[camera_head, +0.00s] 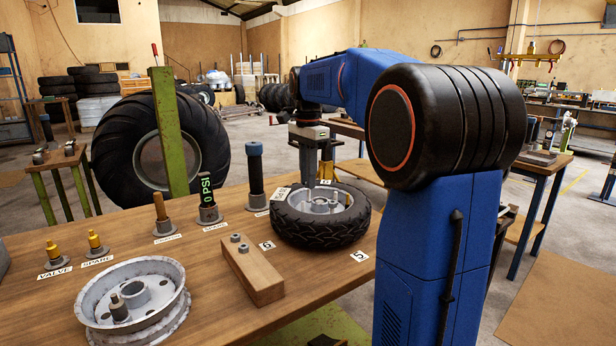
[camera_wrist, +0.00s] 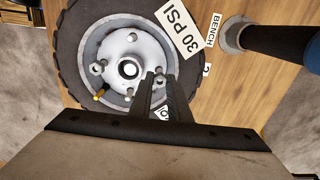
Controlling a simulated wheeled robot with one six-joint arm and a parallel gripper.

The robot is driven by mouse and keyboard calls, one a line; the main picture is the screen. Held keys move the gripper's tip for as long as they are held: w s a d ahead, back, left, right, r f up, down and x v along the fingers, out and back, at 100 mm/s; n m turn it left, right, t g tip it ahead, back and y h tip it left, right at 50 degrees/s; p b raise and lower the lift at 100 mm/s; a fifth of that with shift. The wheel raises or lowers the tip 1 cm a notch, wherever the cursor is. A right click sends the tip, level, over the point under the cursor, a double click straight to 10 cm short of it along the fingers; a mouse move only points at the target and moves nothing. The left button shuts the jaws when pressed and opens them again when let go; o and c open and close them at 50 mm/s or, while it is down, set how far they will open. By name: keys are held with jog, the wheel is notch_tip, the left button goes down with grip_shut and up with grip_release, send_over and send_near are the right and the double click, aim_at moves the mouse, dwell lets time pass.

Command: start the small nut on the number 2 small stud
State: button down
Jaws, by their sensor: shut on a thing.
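The wheel with its black tyre (camera_head: 290,232) lies flat on the bench, its pale hub (camera_head: 300,203) facing up. It also shows in the wrist view, where the hub (camera_wrist: 118,55) has several studs around a centre hole. My gripper (camera_head: 318,180) points down over the hub. In the wrist view my gripper (camera_wrist: 160,77) is shut on the small nut (camera_wrist: 160,77) over the hub's right side. The fingers hide most of the nut and any stud under it, so I cannot tell whether they touch. A number tag (camera_wrist: 207,69), partly hidden, lies right of the tyre.
A wooden block (camera_head: 252,270) with two nuts stands in front of the wheel. A bare rim (camera_head: 135,295) lies front left. The 30 PSI card (camera_wrist: 181,34) rests over the tyre. A dark-handled tool (camera_head: 256,178) stands upright close behind the tyre. Number tags (camera_head: 359,256) lie around it.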

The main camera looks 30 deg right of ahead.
jog(key=shift+f, duration=0.55)
dwell(0.4)
jog(key=c, duration=2.3)
grip_release()
grip_shut()
jog(key=m, duration=0.4)
jog(key=shift+w+m, duration=0.1)
jog(key=shift+m, duration=0.3)
jog(key=m, duration=0.4)
jog(key=shift+m, duration=0.4)
jog(key=m, duration=0.3)
jog(key=shift+m, duration=0.4)
jog(key=m, duration=0.4)
jog(key=shift+d+m, duration=0.1)
jog(key=shift+m, duration=0.2)
